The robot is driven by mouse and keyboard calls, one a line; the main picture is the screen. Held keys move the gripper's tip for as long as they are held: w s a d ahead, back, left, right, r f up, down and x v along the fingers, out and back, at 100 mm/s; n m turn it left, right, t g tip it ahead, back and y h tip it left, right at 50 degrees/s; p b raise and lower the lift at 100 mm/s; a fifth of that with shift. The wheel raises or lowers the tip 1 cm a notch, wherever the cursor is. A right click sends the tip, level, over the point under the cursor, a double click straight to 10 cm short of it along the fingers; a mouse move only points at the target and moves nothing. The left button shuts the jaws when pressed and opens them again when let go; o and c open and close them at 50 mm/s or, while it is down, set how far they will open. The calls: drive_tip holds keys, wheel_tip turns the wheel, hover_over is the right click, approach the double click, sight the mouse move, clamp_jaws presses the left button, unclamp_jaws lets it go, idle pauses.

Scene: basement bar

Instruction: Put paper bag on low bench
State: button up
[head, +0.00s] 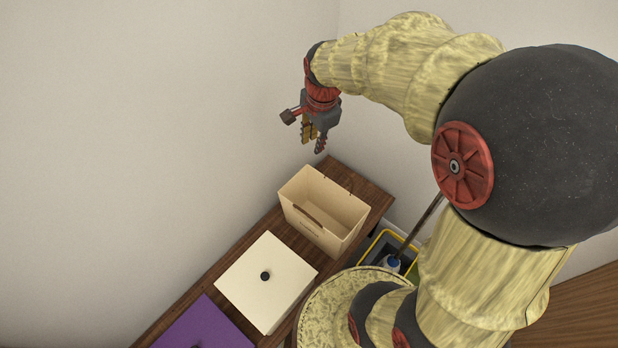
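A beige open-topped paper bag (342,212) stands upright on a dark wooden surface (372,190), near its far right end. It has a brown handle on its front side, and its inside looks empty. The wooden surface is long and low and runs along the wall; I cannot tell for sure whether it is the low bench. My gripper (314,144) hangs above and behind the bag, apart from it, with its fingers pointing down. The two fingers show apart with nothing between them.
A cream square box or lid with a black knob (265,276) sits beside the bag, and a purple item (203,325) lies nearer. A yellow-rimmed bin (383,238) with a blue-and-white item (391,262) stands right of the wooden surface. Pale walls close off the left and back.

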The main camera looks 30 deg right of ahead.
drive_tip(key=s+a+r+n+t, duration=0.1)
drive_tip(key=s+a+r+n, duration=0.4)
drive_tip(key=s+n, duration=0.3)
drive_tip(key=s+a+r+n+t, duration=0.2)
drive_tip(key=s+a+r+n, duration=0.4)
drive_tip(key=s+n, duration=0.2)
drive_tip(key=shift+s+a+n, duration=0.25)
drive_tip(key=shift+s+n, duration=0.05)
drive_tip(key=shift+n, duration=0.5)
drive_tip(key=shift+d, duration=0.15)
